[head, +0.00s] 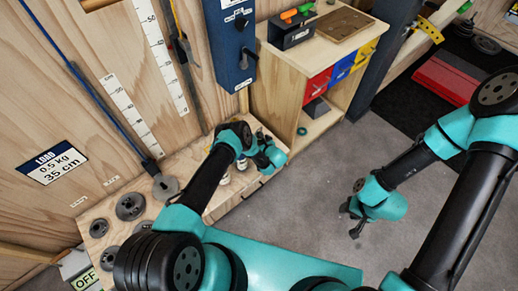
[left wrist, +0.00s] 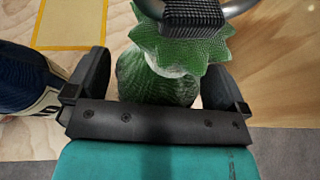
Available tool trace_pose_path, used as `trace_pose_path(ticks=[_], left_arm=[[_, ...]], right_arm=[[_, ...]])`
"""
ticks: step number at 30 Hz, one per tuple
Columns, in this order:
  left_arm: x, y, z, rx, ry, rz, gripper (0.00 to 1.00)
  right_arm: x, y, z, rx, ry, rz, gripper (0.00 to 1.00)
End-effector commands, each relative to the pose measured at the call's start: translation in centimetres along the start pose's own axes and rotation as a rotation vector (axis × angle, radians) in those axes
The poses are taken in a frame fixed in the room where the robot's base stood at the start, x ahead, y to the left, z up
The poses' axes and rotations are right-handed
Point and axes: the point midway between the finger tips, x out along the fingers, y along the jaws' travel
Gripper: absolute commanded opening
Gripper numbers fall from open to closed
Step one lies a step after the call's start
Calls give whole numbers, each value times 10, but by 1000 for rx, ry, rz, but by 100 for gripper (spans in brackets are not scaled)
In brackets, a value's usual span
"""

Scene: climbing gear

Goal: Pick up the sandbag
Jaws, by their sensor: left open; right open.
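A green mesh bag (left wrist: 158,85), which looks like the sandbag, stands on the wooden bench top in the left wrist view. It has a ruffled neck, with a black textured grip and a grey metal ring above it. My left gripper (left wrist: 157,88) is open, with one finger on each side of the bag; I cannot tell whether they touch it. In the head view my left gripper (head: 268,157) is over the bench's right end and largely hides the bag. My right gripper (head: 354,217) is open and empty above the grey floor.
A dark blue can-like object (left wrist: 25,80) stands just left of my left gripper. Several grey weight discs (head: 130,206) lie on the bench's left part. A blue post (head: 232,50) rises behind, and a wooden cabinet (head: 290,75) with coloured drawers stands to the right.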

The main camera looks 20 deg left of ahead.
Motion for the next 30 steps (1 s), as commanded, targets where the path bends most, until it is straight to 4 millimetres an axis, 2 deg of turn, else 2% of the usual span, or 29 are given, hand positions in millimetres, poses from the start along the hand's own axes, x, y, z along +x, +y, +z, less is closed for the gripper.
trace_pose_path(ticks=[2,5,30], left_arm=[[0,0,0,0,0,0,100],[0,0,0,0,0,0,92],[1,-2,4,-3,-8,-1,12]], right_arm=[[0,0,0,0,0,0,43],[0,0,0,0,0,0,43],[0,0,0,0,0,0,43]])
